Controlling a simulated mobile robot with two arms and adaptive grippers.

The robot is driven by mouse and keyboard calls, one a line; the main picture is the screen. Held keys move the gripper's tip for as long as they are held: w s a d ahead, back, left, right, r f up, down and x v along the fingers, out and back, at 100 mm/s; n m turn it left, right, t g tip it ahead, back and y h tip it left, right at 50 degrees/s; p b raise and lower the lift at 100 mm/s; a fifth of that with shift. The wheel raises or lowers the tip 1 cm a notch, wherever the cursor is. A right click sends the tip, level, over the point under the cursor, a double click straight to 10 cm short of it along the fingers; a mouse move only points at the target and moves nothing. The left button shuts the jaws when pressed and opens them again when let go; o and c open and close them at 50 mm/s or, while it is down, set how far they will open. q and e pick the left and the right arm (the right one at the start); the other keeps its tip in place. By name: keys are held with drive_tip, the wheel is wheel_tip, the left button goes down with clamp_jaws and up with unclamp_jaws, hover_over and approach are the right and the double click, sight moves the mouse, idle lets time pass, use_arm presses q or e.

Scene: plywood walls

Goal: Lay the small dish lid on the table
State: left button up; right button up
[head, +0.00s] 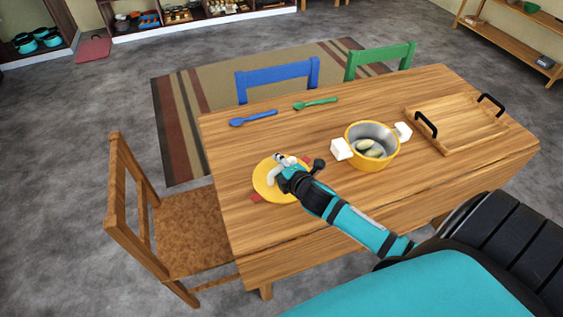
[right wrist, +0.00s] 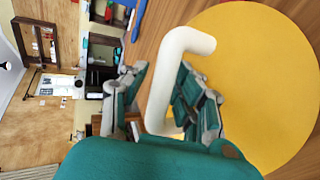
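The small dish lid (head: 268,180) is a round yellow disc with a white bar handle. It is at the left part of the table (head: 330,220). Small red parts (head: 256,197) stick out from under its edge; what they belong to is mostly hidden. My right gripper (head: 283,168) is over the lid. In the right wrist view its fingers (right wrist: 163,95) lie close on both sides of the white handle (right wrist: 172,75) and look shut on it, with the yellow lid (right wrist: 262,90) beside them. Whether the lid is raised cannot be told. My left gripper is not in view.
A yellow-rimmed pot (head: 372,148) with white handles stands right of the lid. A wooden tray (head: 458,125) with black handles is at the right. A blue spoon (head: 253,118) and a green spoon (head: 316,103) lie at the far edge. The table's front left is bare.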

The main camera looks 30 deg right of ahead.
drive_tip(key=v, duration=1.2)
drive_tip(key=shift+s, duration=0.1)
